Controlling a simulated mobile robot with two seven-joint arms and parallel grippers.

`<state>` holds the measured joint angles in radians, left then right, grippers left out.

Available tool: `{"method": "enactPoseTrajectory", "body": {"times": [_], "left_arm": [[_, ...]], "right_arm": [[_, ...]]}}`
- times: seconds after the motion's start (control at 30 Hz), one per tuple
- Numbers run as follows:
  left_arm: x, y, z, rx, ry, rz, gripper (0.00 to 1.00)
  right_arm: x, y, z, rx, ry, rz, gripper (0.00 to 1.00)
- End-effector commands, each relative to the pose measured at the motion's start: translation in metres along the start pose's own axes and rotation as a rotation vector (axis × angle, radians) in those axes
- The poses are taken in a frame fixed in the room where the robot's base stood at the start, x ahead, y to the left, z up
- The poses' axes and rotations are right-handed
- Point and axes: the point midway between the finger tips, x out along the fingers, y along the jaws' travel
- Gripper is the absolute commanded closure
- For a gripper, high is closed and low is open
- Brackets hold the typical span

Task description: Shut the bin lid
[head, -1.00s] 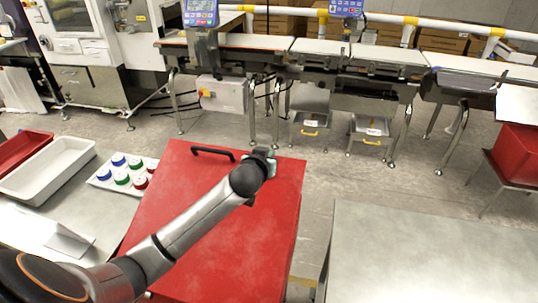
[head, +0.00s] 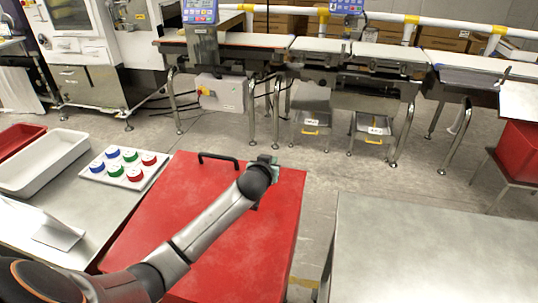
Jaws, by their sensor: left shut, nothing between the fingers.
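The red bin lid (head: 160,225) lies as a broad flat panel in the middle foreground of the head view. It looks down over the bin, whose body is hardly visible below it. A black bar handle (head: 218,158) stands at the lid's far edge. My left arm reaches across the lid from the lower left. My left gripper (head: 267,165) is at the lid's far edge, right of the handle and apart from it. Its fingers are mostly hidden behind the wrist; it is shut and holds nothing. Whether it touches the lid cannot be told. My right gripper is out of view.
A steel table at left holds a white tray (head: 88,150), a red tray (head: 20,132) and a white board (head: 102,173) with coloured caps. Another steel table (head: 430,250) stands at right. Conveyor belts (head: 390,52) run across the back. Grey floor lies between.

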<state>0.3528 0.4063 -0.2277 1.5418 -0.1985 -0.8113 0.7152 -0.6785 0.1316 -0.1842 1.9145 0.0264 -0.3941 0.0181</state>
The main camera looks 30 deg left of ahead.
Motion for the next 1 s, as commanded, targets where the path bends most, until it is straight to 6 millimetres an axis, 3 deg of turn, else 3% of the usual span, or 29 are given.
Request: {"method": "enactPoseTrajectory", "body": {"times": [0.03, 0.1, 0.43, 0.8, 1.0], "left_arm": [[0.012, 0.000, 0.019, -0.003, -0.007, 0.000, 1.00], [0.023, 0.000, 0.032, -0.002, -0.033, -0.002, 1.00], [0.042, 0.001, 0.069, 0.001, -0.144, 0.000, 1.00], [0.042, 0.003, 0.073, 0.000, -0.153, 0.003, 1.00], [0.037, 0.001, 0.051, -0.002, -0.144, 0.005, 1.00]], "right_arm": [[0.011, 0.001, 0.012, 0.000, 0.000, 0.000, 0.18], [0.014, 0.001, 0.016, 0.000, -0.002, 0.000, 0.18], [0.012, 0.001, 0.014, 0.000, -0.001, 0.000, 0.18], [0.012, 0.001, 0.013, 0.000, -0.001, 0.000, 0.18], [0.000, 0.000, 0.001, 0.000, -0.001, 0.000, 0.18]]}}
